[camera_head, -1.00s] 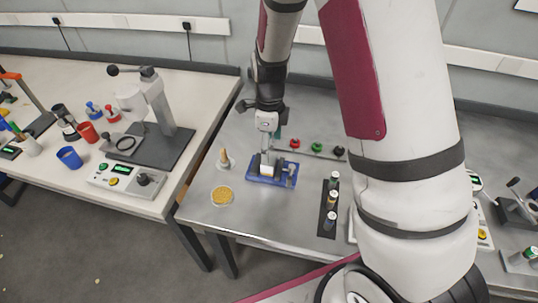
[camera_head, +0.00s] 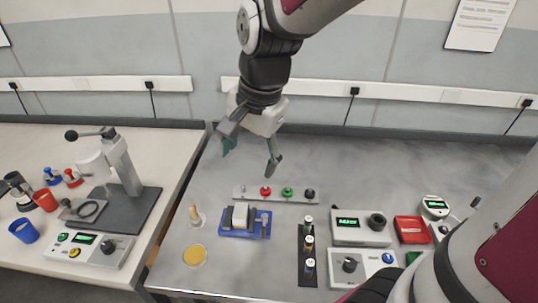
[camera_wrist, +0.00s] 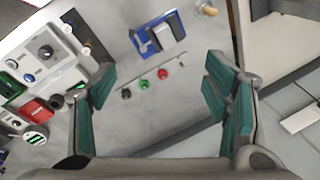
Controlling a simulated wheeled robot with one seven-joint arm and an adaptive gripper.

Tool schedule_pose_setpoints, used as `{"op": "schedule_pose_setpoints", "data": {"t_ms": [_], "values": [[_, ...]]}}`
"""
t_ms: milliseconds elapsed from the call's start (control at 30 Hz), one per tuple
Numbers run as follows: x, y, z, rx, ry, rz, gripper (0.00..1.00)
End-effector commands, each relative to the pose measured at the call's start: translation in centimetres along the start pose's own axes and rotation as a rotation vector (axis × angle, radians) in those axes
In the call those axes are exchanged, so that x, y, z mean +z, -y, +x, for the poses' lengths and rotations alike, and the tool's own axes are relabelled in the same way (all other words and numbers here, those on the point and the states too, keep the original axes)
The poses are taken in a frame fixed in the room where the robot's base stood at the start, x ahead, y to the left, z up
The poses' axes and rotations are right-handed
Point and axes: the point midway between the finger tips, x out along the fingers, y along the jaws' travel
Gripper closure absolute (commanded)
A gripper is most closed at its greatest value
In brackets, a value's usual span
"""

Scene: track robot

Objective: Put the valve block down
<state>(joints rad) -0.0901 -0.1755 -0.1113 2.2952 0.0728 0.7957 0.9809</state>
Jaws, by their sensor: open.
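The valve block, which I take to be the pale grey-white block (camera_head: 240,214), sits in a blue fixture (camera_head: 231,233) on the grey metal table. It also shows in the wrist view (camera_wrist: 171,25), on the blue fixture (camera_wrist: 141,38) near the top. My gripper (camera_head: 250,159) is open and empty, raised behind and above the fixture and clear of the block.
A strip with coloured knobs (camera_head: 276,194) lies behind the fixture. A dark rack of small vials (camera_head: 309,256) and control boxes (camera_head: 361,228) stand to the right. The back table is clear.

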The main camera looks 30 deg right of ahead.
Motion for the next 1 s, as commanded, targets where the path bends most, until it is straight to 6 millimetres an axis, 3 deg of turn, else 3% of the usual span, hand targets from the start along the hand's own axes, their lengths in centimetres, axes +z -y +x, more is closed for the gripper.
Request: {"op": "schedule_pose_setpoints", "data": {"t_ms": [33,200,433,600,1000], "values": [[0.6,-1.0,-1.7,-0.028,-0.020,-0.111,0.30],[2.7,-4.5,-5.5,-0.072,-0.097,-0.512,0.30],[4.7,-8.4,-7.9,-0.069,-0.207,-0.923,0.30],[5.3,-9.6,-8.3,-0.055,-0.241,-1.048,0.30],[5.3,-9.7,-8.4,-0.054,-0.243,-1.061,0.30]]}}
